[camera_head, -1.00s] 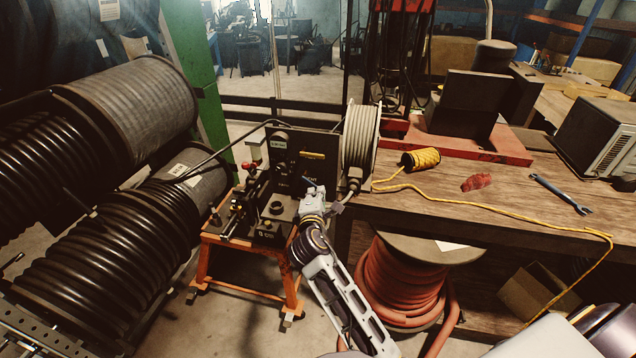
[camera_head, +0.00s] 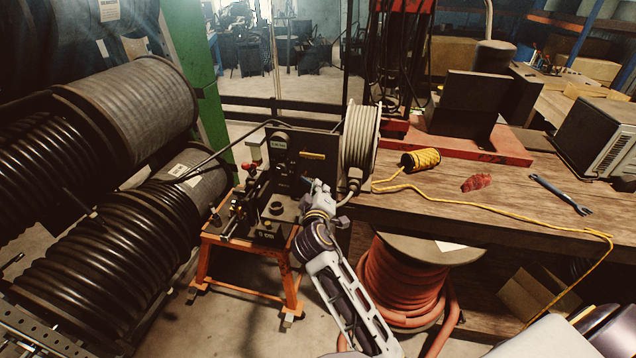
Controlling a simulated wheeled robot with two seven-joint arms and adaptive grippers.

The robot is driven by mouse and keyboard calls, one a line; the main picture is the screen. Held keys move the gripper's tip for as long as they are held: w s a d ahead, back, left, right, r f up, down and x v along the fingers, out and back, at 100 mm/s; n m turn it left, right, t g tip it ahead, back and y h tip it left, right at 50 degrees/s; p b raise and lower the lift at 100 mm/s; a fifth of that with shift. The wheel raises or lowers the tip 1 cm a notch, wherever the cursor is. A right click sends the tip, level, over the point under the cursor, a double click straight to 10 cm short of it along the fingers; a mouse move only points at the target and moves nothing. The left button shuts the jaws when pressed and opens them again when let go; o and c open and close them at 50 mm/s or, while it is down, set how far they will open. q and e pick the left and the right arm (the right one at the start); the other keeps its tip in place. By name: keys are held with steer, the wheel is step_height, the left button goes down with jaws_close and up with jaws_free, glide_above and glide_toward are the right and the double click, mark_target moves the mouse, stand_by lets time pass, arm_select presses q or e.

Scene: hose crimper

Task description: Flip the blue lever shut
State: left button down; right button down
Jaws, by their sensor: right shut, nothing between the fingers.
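The hose crimper (camera_head: 268,232) is a dark machine on an orange stand, left of the workbench. My right gripper (camera_head: 310,184) is at the right side of the crimper, in front of its dark upright panel. It is shut with nothing held. A small dark-bluish piece shows right at its fingertips, but I cannot tell for sure that it is the blue lever, nor its angle. My gripper and wrist hide part of the crimper's right side. My left gripper is not in view.
A pale hose reel (camera_head: 360,150) stands close to the right of my gripper. The wooden workbench (camera_head: 450,205) holds a yellow cord spool (camera_head: 421,159), a red rag (camera_head: 476,182) and a blue wrench (camera_head: 560,194). Large black hose coils (camera_head: 110,235) fill the left. A red hose drum (camera_head: 400,285) sits below the bench.

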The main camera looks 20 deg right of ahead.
steer(key=m, duration=1.7)
steer(key=shift+s+d+m, duration=0.2)
steer(key=shift+s+m, duration=0.05)
steer(key=shift+m, duration=0.15)
steer(key=shift+w, duration=0.1)
steer(key=shift+p+x, duration=1.5)
steer(key=shift+x, duration=3.5)
steer(key=shift+w+a+f+p, duration=0.15)
steer(key=shift+a+f, duration=0.15)
steer(key=shift+f, duration=0.3)
steer(key=shift+w+a+f+p, duration=0.15)
steer(key=shift+a+f, duration=0.15)
steer(key=shift+f, duration=0.3)
steer(key=shift+w+a+f+p, duration=0.1)
steer(key=shift+w+a+f, duration=0.15)
steer(key=shift+f, duration=0.4)
